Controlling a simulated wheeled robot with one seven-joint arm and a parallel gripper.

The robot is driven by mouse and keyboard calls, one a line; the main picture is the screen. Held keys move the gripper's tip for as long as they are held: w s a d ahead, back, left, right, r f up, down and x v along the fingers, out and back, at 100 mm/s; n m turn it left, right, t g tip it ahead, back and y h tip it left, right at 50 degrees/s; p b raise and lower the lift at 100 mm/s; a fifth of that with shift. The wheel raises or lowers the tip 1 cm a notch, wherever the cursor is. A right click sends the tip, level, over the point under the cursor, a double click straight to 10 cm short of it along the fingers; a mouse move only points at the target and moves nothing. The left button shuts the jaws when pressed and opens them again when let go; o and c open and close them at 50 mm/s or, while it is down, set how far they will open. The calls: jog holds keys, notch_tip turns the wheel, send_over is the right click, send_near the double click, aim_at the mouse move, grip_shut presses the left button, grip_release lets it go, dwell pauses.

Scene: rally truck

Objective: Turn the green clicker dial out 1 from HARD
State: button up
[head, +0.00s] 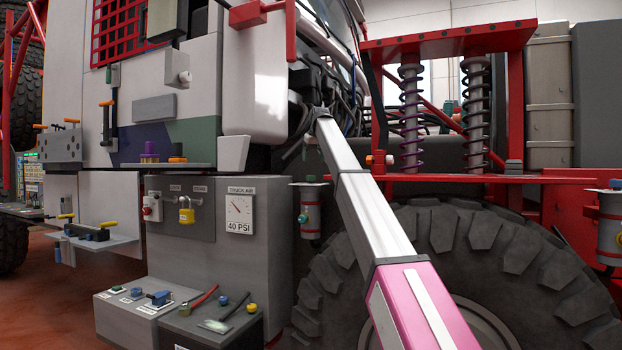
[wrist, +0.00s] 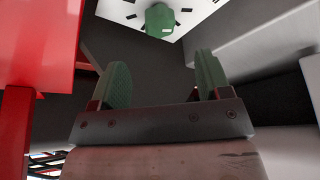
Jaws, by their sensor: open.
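The green clicker dial (wrist: 160,20) shows at the top of the wrist view, on a white face with black tick marks. Its upper part is cut off by the frame edge, and no HARD lettering can be read. My gripper (wrist: 163,80) is open, its two green-padded fingers spread wide with nothing between them. The dial lies beyond the fingertips, in line with the gap, and appears apart from both pads. In the head view my arm reaches up to dark parts beside the truck; the fingers and this dial cannot be made out there.
In the wrist view a red frame (wrist: 40,45) stands close on the left and a grey beam (wrist: 250,45) on the right. In the head view, coil springs (head: 411,115), a large tyre (head: 470,240) and a canister (head: 310,215) with green knobs surround the arm.

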aim_at(311, 179)
jog(key=x, duration=0.9)
jog(key=shift+f, duration=0.2)
jog(key=shift+c, duration=0.4)
jog(key=c, duration=0.9)
